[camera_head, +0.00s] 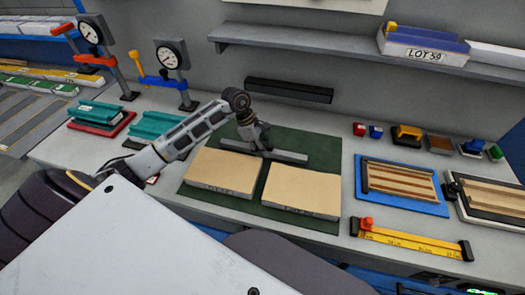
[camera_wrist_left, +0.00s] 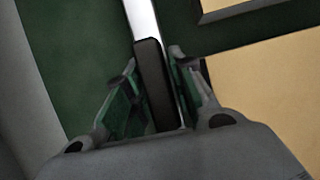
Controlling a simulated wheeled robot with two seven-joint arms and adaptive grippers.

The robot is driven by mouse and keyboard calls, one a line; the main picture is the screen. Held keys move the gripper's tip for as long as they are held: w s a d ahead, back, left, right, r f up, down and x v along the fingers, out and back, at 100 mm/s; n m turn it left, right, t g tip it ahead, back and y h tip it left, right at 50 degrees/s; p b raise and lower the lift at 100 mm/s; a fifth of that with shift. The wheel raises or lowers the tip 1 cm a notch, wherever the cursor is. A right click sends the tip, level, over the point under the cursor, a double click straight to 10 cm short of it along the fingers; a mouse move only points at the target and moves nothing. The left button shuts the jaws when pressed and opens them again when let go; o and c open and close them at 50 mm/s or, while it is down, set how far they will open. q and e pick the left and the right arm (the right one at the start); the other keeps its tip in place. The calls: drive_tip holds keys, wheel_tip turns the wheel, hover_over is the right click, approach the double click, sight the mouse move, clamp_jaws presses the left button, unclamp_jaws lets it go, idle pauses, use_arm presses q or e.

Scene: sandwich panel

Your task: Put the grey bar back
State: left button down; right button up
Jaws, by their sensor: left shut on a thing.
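The grey bar (camera_head: 290,157) is over the green mat (camera_head: 325,150), just behind the two tan panels (camera_head: 225,171) (camera_head: 302,190). My left gripper (camera_head: 262,148) is shut on the bar near its left part. In the left wrist view the gripper (camera_wrist_left: 158,75) has its fingers on both sides of a dark block (camera_wrist_left: 152,80), with the pale bar (camera_wrist_left: 142,18) running on beyond it. I cannot tell whether the bar touches the mat. My right gripper is not in view.
A black ledge (camera_head: 289,91) is on the wall behind the mat. Dial gauges on stands (camera_head: 170,57) are at the left. A blue tray (camera_head: 402,205) with wooden strips and a yellow ruler (camera_head: 410,241) are at the right. The mat's back right is clear.

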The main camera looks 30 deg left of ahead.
use_arm(q)
drive_tip(key=shift+w+r, duration=0.1)
drive_tip(key=shift+r, duration=0.15)
drive_tip(key=shift+r, duration=0.5)
drive_tip(key=shift+r+b, duration=0.6)
drive_tip(key=shift+r, duration=3.7)
